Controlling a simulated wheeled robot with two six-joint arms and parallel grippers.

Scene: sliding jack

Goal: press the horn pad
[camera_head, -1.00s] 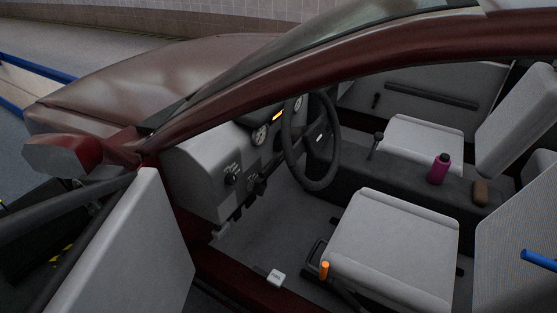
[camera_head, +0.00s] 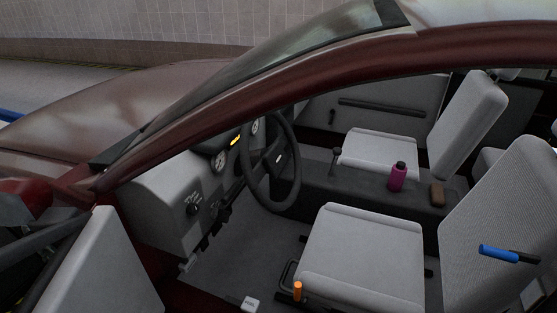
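The steering wheel (camera_head: 290,187) is dark and stands inside the car, in front of the grey dashboard (camera_head: 160,208). The horn pad (camera_head: 279,160) is at the wheel's hub, dark with a small light mark, seen at an angle from the open driver's side. Nothing touches the wheel or the pad. Neither of my grippers shows in the head view. A dark arm-like shape at the lower left edge is partly cut off, and I cannot tell what it is.
The open door (camera_head: 100,270) stands at the lower left. The red roof pillar (camera_head: 250,112) crosses above the wheel. The driver's seat (camera_head: 362,255) has an orange handle (camera_head: 298,291) beside it. A blue handle (camera_head: 498,252) is by the backrest. A magenta bottle (camera_head: 397,177) stands on the console.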

